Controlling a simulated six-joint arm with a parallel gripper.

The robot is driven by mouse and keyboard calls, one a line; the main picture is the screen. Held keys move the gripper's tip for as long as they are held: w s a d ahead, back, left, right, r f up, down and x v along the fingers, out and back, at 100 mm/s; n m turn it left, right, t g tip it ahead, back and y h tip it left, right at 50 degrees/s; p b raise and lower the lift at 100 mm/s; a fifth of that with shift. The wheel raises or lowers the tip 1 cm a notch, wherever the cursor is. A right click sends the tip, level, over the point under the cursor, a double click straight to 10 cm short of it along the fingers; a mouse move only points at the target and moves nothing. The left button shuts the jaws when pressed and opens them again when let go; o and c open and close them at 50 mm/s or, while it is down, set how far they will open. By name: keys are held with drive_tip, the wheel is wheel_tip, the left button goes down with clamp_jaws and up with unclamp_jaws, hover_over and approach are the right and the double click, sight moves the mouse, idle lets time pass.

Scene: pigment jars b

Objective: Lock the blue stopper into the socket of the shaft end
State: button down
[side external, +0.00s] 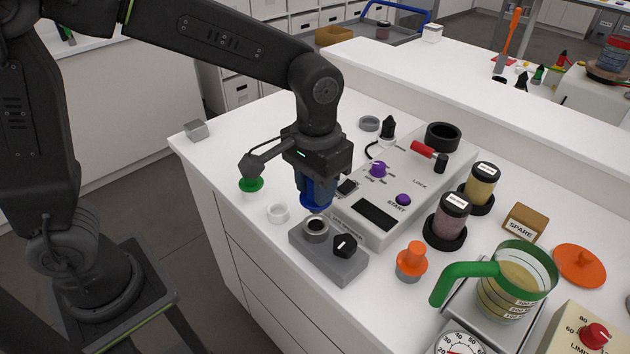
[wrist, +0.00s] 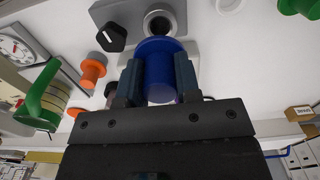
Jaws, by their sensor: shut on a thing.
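My gripper (side external: 318,188) is shut on the blue stopper (side external: 315,206). In the wrist view the blue stopper (wrist: 160,52) sits between the two fingers of my gripper (wrist: 159,78), its wide round end facing out. The socket (side external: 316,226) is a short grey ring with a dark opening on a grey block (side external: 322,262). The stopper is above the socket and slightly behind it in the side view, apart from it. The socket also shows in the wrist view (wrist: 160,21), just beyond the stopper's edge, partly covered by it.
A black knob (side external: 345,245) stands on the same block, right of the socket. The grey control box (side external: 385,200) is close behind. An orange stopper (side external: 411,262), a green stopper (side external: 251,184) and a white ring (side external: 278,213) stand nearby. The counter's left front is mostly clear.

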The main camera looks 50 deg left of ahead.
sight(316, 210)
drive_tip(key=shift+f, duration=2.65)
drive_tip(key=shift+f, duration=0.25)
drive_tip(key=c, duration=0.7)
unclamp_jaws()
drive_tip(key=shift+c, duration=0.2)
wheel_tip(316, 210, up, 13)
drive_tip(key=shift+f, duration=0.15)
drive_tip(key=shift+s+a+r, duration=0.1)
drive_tip(key=shift+a+r, duration=0.1)
drive_tip(key=shift+r, duration=0.4)
drive_tip(key=s+a+f+t, duration=0.1)
drive_tip(key=s+a+t, duration=0.4)
drive_tip(key=s+a, duration=0.6)
drive_tip(key=shift+s+a+t, duration=0.3)
drive_tip(key=shift+s+a, duration=0.1)
drive_tip(key=shift+s, duration=0.6)
